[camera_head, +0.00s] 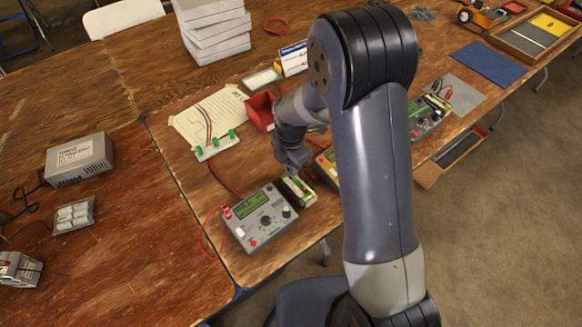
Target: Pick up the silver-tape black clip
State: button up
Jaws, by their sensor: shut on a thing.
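My gripper (297,172) is low over the near edge of the wooden table, just behind a small battery holder (297,191). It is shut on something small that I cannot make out. The silver-tape black clip cannot be told apart at this size; it may be hidden in or behind the jaws. A grey meter (259,217) with a green display stands just left of the holder. Red leads (216,222) run from the meter's left side.
A red bin (260,111) stands behind my gripper. A board with green clips (216,145) lies on paper to the left. Another meter (428,118) is right of my arm, and a further one is partly hidden behind it. The table's front edge is close.

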jog(key=shift+r, duration=0.1)
notch_tip(320, 180, up, 10)
jog(key=shift+f+b, duration=0.1)
jog(key=shift+b, duration=0.3)
dwell(0.3)
jog(key=s+a+f, duration=0.1)
jog(key=s+a, duration=0.3)
jog(key=a, duration=0.2)
jog(key=shift+s+f+b, duration=0.15)
jog(key=shift+f+b, duration=0.1)
jog(key=shift+b, duration=0.2)
jog(key=shift+f, duration=0.2)
jog(key=shift+f+b, duration=2.45)
jog(key=shift+f, duration=0.9)
jog(key=shift+f, duration=0.2)
